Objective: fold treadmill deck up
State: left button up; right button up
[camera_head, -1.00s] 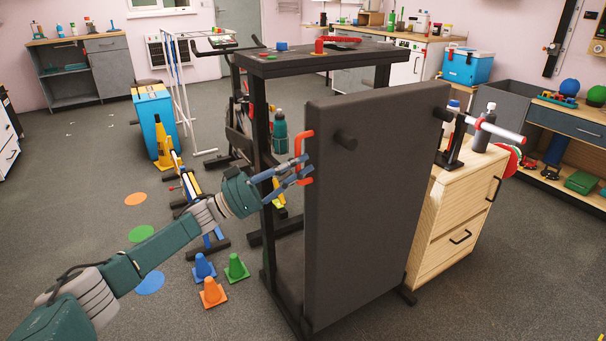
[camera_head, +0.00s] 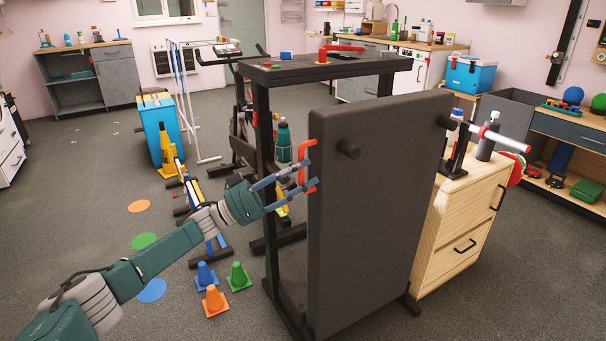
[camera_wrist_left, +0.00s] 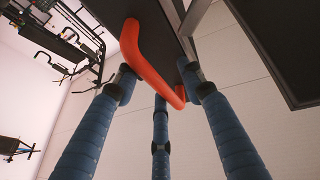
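The treadmill's dark deck (camera_head: 380,210) stands nearly upright, its broad face toward me. A red handle (camera_head: 304,152) is on its left edge; it also shows as an orange-red bar in the left wrist view (camera_wrist_left: 148,62). The treadmill frame (camera_head: 262,150) with its console top (camera_head: 350,62) stands behind the deck. My left gripper (camera_head: 312,174) is at the handle. In the left wrist view its blue fingers (camera_wrist_left: 160,88) lie on both sides of the bar and appear closed on it. The finger contact is partly hidden by the bar. My right gripper is not in view.
Several cones, including an orange one (camera_head: 212,301), stand on the floor left of the treadmill base. A wooden drawer cabinet (camera_head: 456,225) is close on the deck's right. An exercise bike (camera_head: 243,125) stands behind.

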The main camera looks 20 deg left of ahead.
pick_arm(q)
jog(key=v, duration=1.2)
jog(key=shift+f, duration=0.15)
jog(key=shift+w+d, duration=0.1)
jog(key=shift+w, duration=0.05)
